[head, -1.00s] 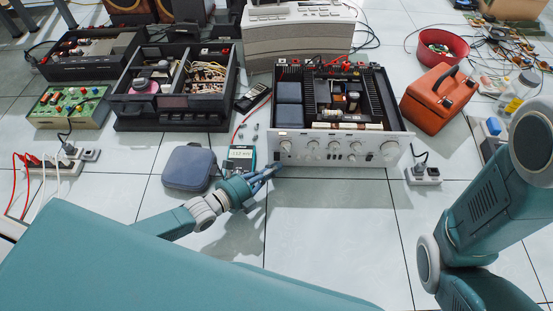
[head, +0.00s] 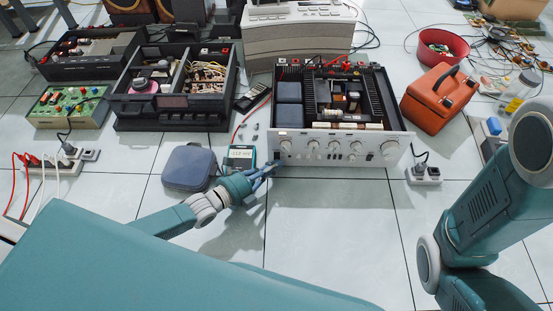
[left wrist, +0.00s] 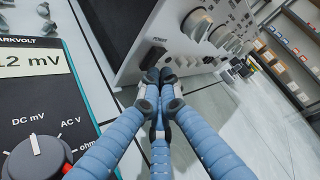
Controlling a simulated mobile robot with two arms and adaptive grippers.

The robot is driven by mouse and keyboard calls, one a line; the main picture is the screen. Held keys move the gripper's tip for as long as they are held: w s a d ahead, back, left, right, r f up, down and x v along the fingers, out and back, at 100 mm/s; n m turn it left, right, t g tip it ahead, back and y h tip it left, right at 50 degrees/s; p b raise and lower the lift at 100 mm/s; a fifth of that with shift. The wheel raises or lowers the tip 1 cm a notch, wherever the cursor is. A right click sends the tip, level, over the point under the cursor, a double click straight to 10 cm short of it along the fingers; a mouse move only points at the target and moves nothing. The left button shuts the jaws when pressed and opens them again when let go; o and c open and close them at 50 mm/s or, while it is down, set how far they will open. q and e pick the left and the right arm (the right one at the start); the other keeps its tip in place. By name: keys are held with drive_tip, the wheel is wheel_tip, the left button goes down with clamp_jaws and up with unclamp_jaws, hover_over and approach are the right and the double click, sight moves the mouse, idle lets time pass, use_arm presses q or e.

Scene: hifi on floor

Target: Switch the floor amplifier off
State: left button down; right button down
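The amplifier (head: 338,148) stands on the floor with its top open and its silver front panel with several knobs facing me. In the left wrist view the panel (left wrist: 175,40) fills the upper middle. A black rocker switch (left wrist: 154,57) is low on the panel, near its left edge. My left gripper (head: 274,166) is at the lower left corner of the panel. In the left wrist view its blue fingertips (left wrist: 160,78) are together with nothing between them, right by the switch; I cannot tell whether they touch it. My right arm shows at right, but its gripper is out of view.
A multimeter (head: 240,157) and a blue-grey case (head: 188,168) lie left of my left gripper. An orange toolbox (head: 440,97) and a socket block (head: 423,175) stand right of the amplifier. The floor in front is clear.

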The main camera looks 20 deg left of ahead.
idle(0.4)
use_arm(q)
drive_tip(key=shift+s+d+r+p, duration=0.1)
drive_tip(key=shift+s+r+p, duration=0.05)
drive_tip(key=shift+s+p, duration=0.4)
drive_tip(key=shift+s, duration=0.1)
drive_tip(key=s+p, duration=0.1)
drive_tip(key=s, duration=0.1)
drive_tip(key=s+d+p, duration=0.1)
drive_tip(key=shift+r+p, duration=0.3)
drive_tip(key=shift+p, duration=0.05)
drive_tip(key=shift+s+d+p, duration=0.25)
drive_tip(key=shift+s+p, duration=0.3)
drive_tip(key=shift+s, duration=0.25)
